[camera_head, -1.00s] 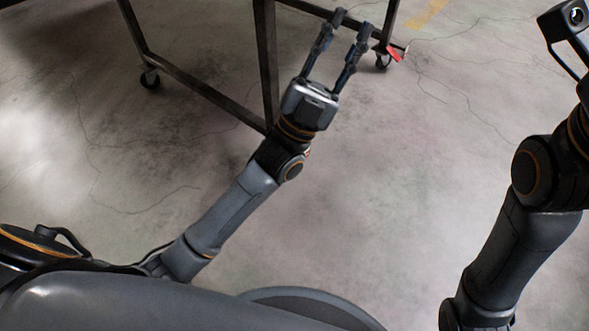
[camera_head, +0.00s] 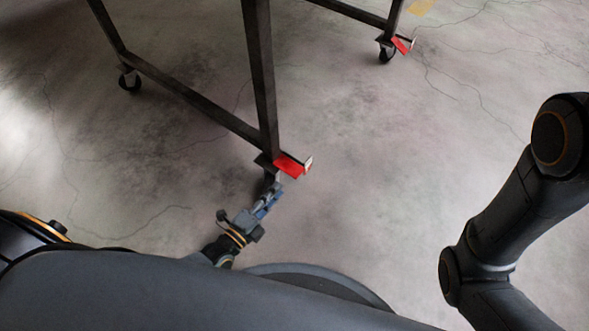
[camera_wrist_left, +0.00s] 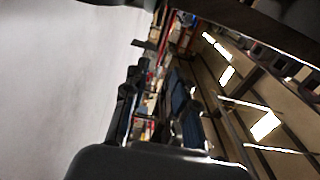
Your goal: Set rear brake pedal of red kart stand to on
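The dark metal kart stand (camera_head: 262,75) fills the upper left of the head view. A red brake pedal (camera_head: 291,165) sticks out to the right at the foot of its nearest leg. Another red pedal (camera_head: 402,45) is by the caster of the far right leg. Which one is the rear pedal, I cannot tell. My left gripper (camera_head: 270,196) is low, just below and in front of the near pedal, and holds nothing visible. The left wrist view shows a gap between its fingers (camera_wrist_left: 158,108). Contact with the pedal cannot be made out. My right gripper is out of view.
Casters stand under the far left leg (camera_head: 130,82) and far right leg (camera_head: 387,54). The stand's lower bar (camera_head: 195,102) runs to the near leg. The concrete floor (camera_head: 370,190) right of the near pedal is clear. My right arm is at the right edge.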

